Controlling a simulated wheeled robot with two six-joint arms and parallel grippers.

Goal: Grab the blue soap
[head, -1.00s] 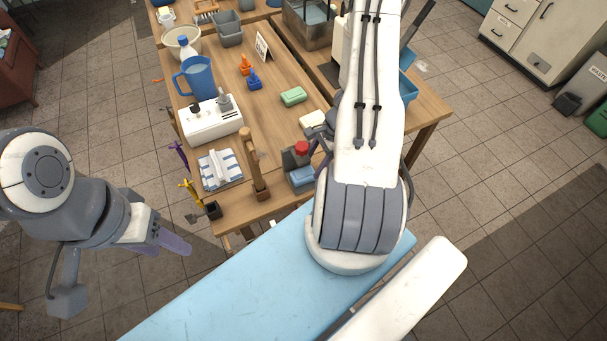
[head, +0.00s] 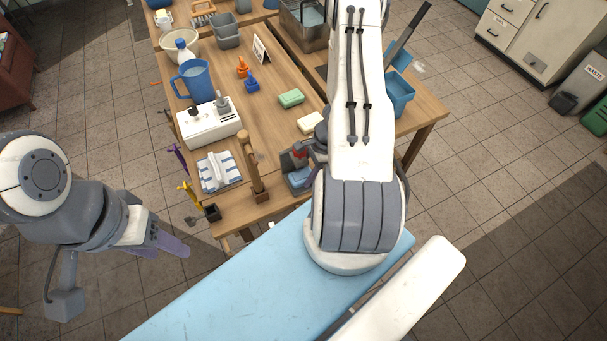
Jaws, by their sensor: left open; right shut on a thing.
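A blue block (head: 299,178), possibly the blue soap, is at the near right corner of the wooden table, beside a dark grey block and a red part (head: 300,154). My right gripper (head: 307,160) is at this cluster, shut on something. My own forearm and wrist cover much of it, so I cannot tell which piece is between its fingers. My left gripper (head: 166,243) is open and empty, left of the table over the floor.
A green bar (head: 291,98) and a cream bar (head: 311,122) lie on the table (head: 275,125). A wooden upright (head: 250,165), folded striped cloths (head: 218,171), a white box (head: 209,124) and a blue jug (head: 195,80) stand left of my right gripper.

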